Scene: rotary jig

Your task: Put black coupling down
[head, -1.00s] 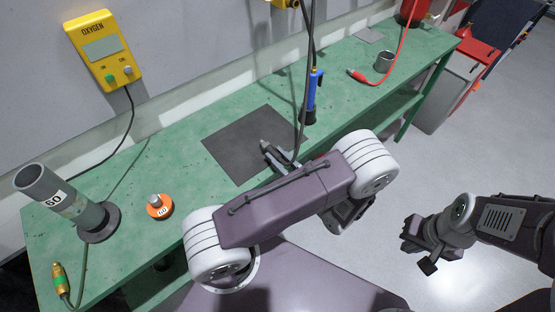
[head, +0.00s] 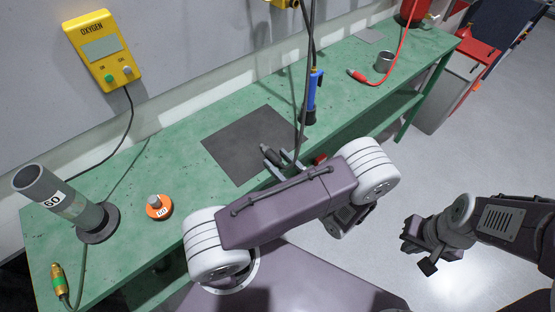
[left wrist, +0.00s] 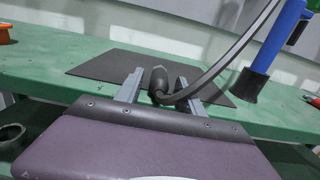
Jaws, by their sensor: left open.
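The black coupling (head: 270,153) is at the front part of the dark mat on the green bench, at the end of a dark hose. In the left wrist view the coupling (left wrist: 158,79) lies between the two grey fingers, with a gap at its sides. My left gripper (head: 281,160) is open around it, its fingers reaching over the mat's front edge. Whether the coupling rests fully on the mat (head: 238,143) is hard to tell. My right gripper (head: 420,254) hangs over the floor at the right, away from the bench; its jaw opening is unclear.
A blue-handled tool (head: 312,97) stands close behind the left gripper, beside the hanging hose (head: 306,60). A grey tube marked 60 (head: 68,203) and an orange piece (head: 159,207) stand at the left. A metal cup (head: 384,62) stands farther right.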

